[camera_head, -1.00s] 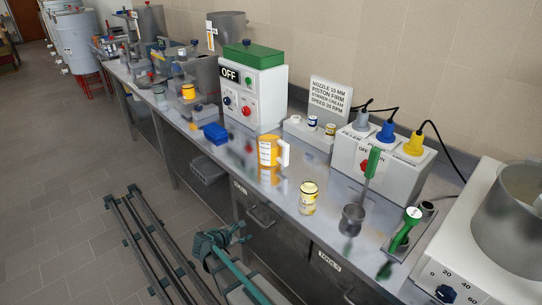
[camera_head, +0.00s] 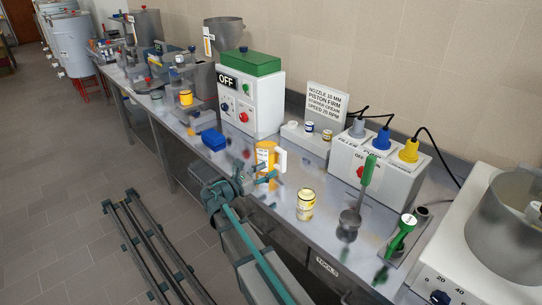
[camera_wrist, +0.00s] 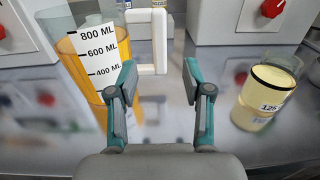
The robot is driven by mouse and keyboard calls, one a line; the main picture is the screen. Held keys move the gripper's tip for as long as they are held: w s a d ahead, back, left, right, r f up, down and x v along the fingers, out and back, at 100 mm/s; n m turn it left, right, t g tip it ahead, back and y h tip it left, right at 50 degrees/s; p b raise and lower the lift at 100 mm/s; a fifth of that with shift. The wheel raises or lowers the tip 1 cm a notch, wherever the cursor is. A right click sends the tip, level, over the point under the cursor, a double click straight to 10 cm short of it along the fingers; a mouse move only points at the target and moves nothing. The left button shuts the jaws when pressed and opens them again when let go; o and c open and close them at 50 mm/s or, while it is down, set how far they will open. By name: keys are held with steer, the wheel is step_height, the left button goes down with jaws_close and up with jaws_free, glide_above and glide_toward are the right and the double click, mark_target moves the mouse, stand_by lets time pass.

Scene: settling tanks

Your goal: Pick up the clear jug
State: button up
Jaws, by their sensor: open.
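The clear jug (camera_head: 264,153) stands upright on the steel bench, holding orange liquid. It has a white handle on its right side and a white scale label. In the wrist view the jug (camera_wrist: 85,65) is at the left, with its handle (camera_wrist: 152,42) straight ahead between the fingertips. My gripper (camera_wrist: 158,72) is open and empty, short of the handle. In the head view my gripper (camera_head: 268,178) is at the bench's front edge, close to the jug and covering its lower part.
A ladle with a green handle (camera_head: 368,170) is farther right. A control box marked OFF (camera_head: 249,100) and a blue tray (camera_head: 213,139) are left.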

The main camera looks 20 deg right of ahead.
mark_target(281, 162)
steer(key=p+x, duration=0.2)
steer(key=x, duration=0.7)
steer(key=shift+a, duration=0.1)
jaws_close()
